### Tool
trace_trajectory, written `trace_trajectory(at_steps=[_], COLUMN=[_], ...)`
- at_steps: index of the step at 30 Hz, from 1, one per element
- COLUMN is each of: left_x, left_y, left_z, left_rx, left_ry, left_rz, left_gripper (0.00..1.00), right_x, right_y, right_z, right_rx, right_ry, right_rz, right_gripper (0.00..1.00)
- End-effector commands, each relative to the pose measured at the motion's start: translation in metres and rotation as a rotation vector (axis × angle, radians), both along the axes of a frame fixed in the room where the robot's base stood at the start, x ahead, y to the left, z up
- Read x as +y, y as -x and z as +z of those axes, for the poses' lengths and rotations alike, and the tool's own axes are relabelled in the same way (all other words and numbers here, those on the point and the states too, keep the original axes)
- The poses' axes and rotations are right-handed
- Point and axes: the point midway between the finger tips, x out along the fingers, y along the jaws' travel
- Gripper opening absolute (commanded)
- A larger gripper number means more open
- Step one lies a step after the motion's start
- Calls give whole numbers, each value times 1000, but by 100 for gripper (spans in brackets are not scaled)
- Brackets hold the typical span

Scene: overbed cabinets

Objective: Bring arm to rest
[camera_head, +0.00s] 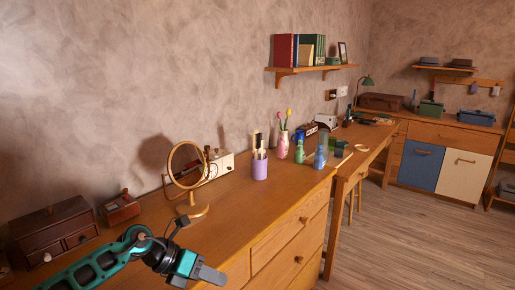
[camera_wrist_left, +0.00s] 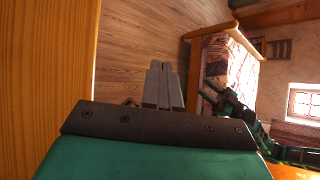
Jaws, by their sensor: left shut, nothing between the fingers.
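My left gripper (camera_head: 210,274) reaches in from the lower left in the head view, over the front part of the wooden dresser top (camera_head: 232,215). Its grey fingers are closed together with nothing between them. In the left wrist view the shut fingers (camera_wrist_left: 163,85) point out past the dresser's edge toward the wooden floor (camera_wrist_left: 140,45). My right gripper does not show in the head view.
A round mirror (camera_head: 193,210) stands just behind my left gripper. A dark wooden box (camera_head: 52,228) and a small red-brown box (camera_head: 120,210) are at the left. A purple cup (camera_head: 260,168) and a pink vase (camera_head: 283,147) stand farther along. The floor (camera_head: 405,240) at right is clear.

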Motion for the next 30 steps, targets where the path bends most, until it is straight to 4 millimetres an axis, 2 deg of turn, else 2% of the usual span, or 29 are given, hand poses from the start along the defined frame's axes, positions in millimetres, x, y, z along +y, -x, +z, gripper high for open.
trace_trajectory(at_steps=[1, 4, 7, 10, 14, 19, 24, 27, 30], left_x=[-26, -62, -78, -76, -52, -2, 47, 64, 75], left_y=[17, 37, 51, 59, 69, 97, 153, 188, 214], left_z=[0, 12, 25, 31, 24, -16, -71, -94, -109], left_rx=[50, 152, 283, 433, 651, 960, 1255, 1387, 1475], left_ry=[137, 411, 665, 896, 1153, 1407, 1555, 1594, 1605], left_rz=[37, 158, 316, 508, 799, 1234, 1674, 1873, 2007], left_gripper=[0, 0, 0, 0, 0, 0, 0, 0, 0], right_x=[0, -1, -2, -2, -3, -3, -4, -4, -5], right_y=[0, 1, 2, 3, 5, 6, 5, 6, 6], right_z=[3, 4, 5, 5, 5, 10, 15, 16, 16], right_rx=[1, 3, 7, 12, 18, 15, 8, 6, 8], right_ry=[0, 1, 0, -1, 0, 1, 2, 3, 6], right_rz=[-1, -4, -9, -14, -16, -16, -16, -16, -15], right_gripper=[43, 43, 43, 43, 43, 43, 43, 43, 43])
